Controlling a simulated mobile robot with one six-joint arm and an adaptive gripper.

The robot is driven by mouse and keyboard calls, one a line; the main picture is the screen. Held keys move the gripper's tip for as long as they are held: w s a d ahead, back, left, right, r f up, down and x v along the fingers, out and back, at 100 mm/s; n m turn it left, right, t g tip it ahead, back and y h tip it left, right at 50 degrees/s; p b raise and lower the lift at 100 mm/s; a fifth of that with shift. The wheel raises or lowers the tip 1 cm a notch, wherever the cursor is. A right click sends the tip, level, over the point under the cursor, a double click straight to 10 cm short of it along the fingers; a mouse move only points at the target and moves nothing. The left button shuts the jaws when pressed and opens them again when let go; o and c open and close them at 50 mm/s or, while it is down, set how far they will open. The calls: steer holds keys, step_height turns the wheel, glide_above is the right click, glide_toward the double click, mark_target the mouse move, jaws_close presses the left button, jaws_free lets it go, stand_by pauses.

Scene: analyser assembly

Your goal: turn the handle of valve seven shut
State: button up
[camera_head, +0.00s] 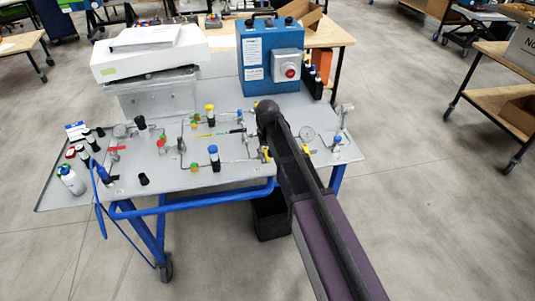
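Small valves and fittings are mounted on the grey panel top (165,184) of a blue-framed cart. A red-handled valve (116,149) is at the left. Yellow handles show close to my arm, one on its left (266,153) and one on its right (306,149). No valve number is readable, so I cannot tell which is valve seven or how its handle stands. My arm reaches in from the lower right over the panel. Its dark end (268,114) is above the right-middle part, hiding fittings beneath. The fingers cannot be made out, nor any contact.
A blue box (268,58) with a red button and a white instrument (150,52) stand at the back. Pressure gauges (306,134) and upright capped parts (214,157) rise from the panel. Bottles (71,180) are at the left. A black bin (270,215) is below.

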steer(key=shift+d+n, duration=0.15)
steer(key=shift+n, duration=0.25)
steer(key=shift+w+d+n, duration=0.2)
steer(key=shift+d+n, duration=0.1)
steer(key=shift+n, duration=0.7)
steer(key=shift+w+d+n, duration=0.2)
steer(key=shift+d+n, duration=0.1)
steer(key=shift+n, duration=0.7)
steer(key=shift+r+n, duration=0.15)
steer(key=shift+n, duration=0.15)
step_height(320, 180, up, 14)
steer(key=p, duration=1.4)
steer(key=s+d+f+m+b, duration=0.4)
steer(key=s+d+f+b, duration=0.2)
steer(key=s+d, duration=0.3)
steer(key=s+d+f+m+b, duration=0.4)
steer(key=s+d+f+b, duration=0.2)
steer(key=s+d, duration=0.3)
steer(key=d, duration=0.2)
steer(key=shift+d+f, duration=0.2)
steer(key=shift+d, duration=0.2)
